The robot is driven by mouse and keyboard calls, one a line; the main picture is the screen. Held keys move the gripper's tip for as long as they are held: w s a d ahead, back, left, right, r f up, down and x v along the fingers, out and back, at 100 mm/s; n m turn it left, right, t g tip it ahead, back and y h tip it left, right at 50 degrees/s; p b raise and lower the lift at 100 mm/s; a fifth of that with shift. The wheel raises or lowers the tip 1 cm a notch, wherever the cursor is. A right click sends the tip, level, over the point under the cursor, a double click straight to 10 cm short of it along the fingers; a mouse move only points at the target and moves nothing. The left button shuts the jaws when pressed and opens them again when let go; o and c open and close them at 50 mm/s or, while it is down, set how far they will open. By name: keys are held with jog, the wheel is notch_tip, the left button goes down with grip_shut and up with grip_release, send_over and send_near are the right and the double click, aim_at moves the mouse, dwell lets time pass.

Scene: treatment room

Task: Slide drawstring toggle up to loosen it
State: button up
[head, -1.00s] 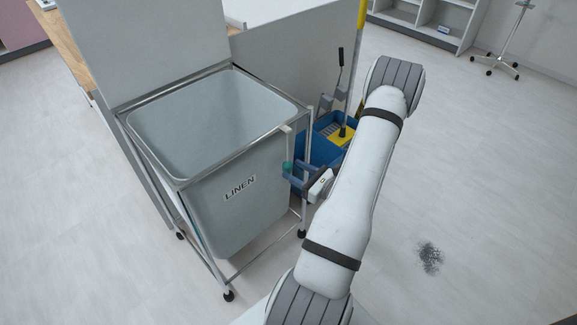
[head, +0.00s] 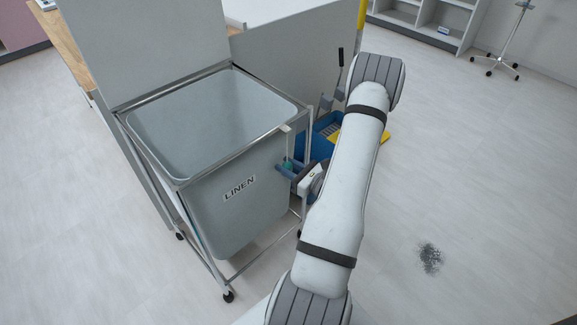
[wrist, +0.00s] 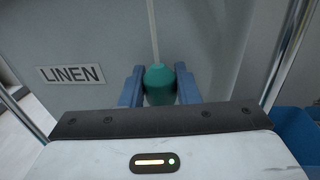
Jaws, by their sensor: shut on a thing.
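The drawstring toggle is a small teal barrel (wrist: 160,86) on a pale cord (wrist: 153,30) that runs up the front of the grey linen bag (wrist: 85,25). My gripper (wrist: 160,92) has one blue finger on each side of the toggle and is shut on it. In the head view the toggle (head: 287,163) is a small teal spot at the bag's right front, between the tips of my gripper (head: 288,168). The lower end of the toggle is partly hidden by my gripper body in the wrist view.
The bag hangs in a wheeled metal frame (head: 159,164) with a LINEN label (head: 239,188). A blue mop bucket (head: 320,138) stands close behind my arm. A grey panel (head: 150,45) stands behind the frame.

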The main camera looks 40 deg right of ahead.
grip_shut()
jog(key=shift+r+p, duration=1.25)
jog(key=shift+r, duration=0.8)
jog(key=o, duration=0.7)
grip_release()
jog(key=shift+s, duration=0.15)
jog(key=v, duration=0.7)
jog(key=shift+s, duration=0.25)
